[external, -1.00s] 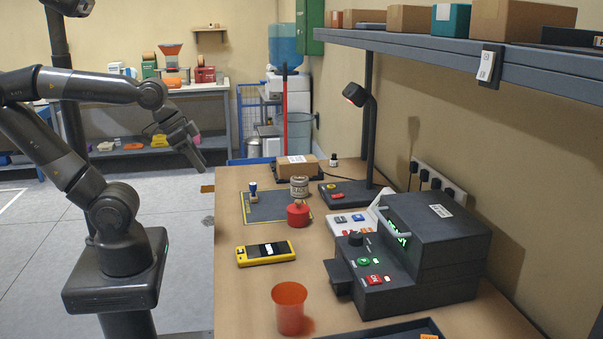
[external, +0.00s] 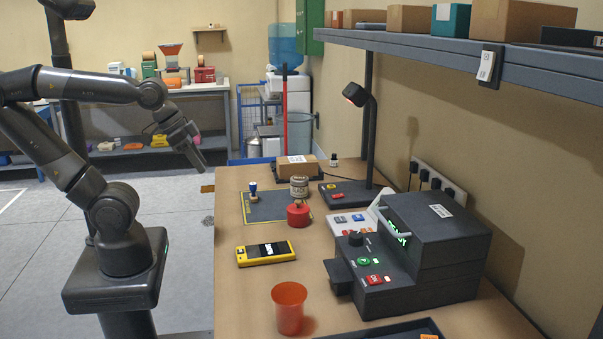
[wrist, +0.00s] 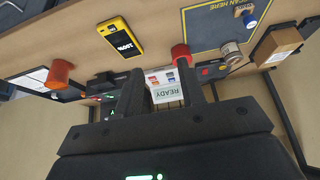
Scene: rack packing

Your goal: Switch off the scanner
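A stand with a dark head (external: 355,94) on a black post rises at the back of the bench. Its black base (external: 358,191) carries a red and a yellow button. The blue-grey mat with a yellow border (external: 265,208) lies in front of it; the wrist view shows "CAN HERE" on this mat (wrist: 205,35). The stand appears to be the scanner; whether it is on is unclear. A yellow handheld device (external: 266,253) with a lit screen lies nearer. My gripper (external: 198,160) is empty, above the bench's left edge, well short of the stand. Its fingers (wrist: 168,82) are apart.
A black machine (external: 440,255) with a green READY display and green and red buttons stands at right. A red container (external: 298,214), grey can (external: 299,187), stamp (external: 253,190), carton (external: 296,167) and orange cup (external: 289,306) stand on the bench. A shelf (external: 440,46) overhangs the right side.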

